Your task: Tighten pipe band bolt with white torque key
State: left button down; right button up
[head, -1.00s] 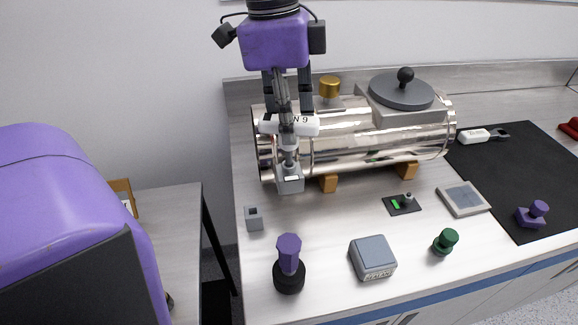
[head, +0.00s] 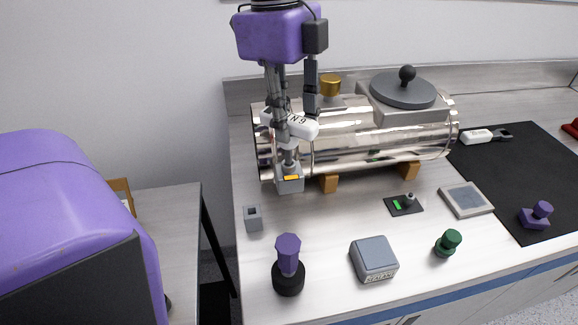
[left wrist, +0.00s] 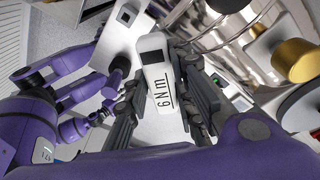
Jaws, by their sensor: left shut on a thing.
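The white torque key (head: 301,125), marked 6 Nm, is in my left gripper (head: 293,108) at the left part of the steel cylinder. In the left wrist view the key (left wrist: 160,85) lies between the two dark fingers, which are shut on it. The key's lower end stands over a grey block (head: 289,181) with a lit orange strip, at the pipe band (head: 310,152). The bolt itself is hidden under the key. My right gripper is not in view.
Another white key (head: 476,137) lies on the black mat (head: 500,185) at right. A purple-topped knob (head: 288,258), a grey box (head: 373,258), a green knob (head: 448,242) and a small grey block (head: 253,217) stand in front. A dark lid (head: 403,90) tops the cylinder.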

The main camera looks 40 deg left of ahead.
pick_arm(q)
jog(key=shift+f+m, duration=0.1)
jog(key=shift+m, duration=0.7)
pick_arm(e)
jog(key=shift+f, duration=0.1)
pick_arm(q)
jog(key=shift+n, duration=0.4)
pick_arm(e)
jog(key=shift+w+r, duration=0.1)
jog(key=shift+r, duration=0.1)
pick_arm(q)
jog(key=shift+r, duration=0.3)
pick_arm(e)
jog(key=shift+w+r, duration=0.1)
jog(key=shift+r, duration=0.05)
pick_arm(q)
jog(key=shift+r+p, duration=0.7)
jog(key=shift+r, duration=0.5)
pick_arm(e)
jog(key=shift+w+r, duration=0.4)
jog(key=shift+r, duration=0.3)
pick_arm(q)
jog(key=shift+r, duration=0.2)
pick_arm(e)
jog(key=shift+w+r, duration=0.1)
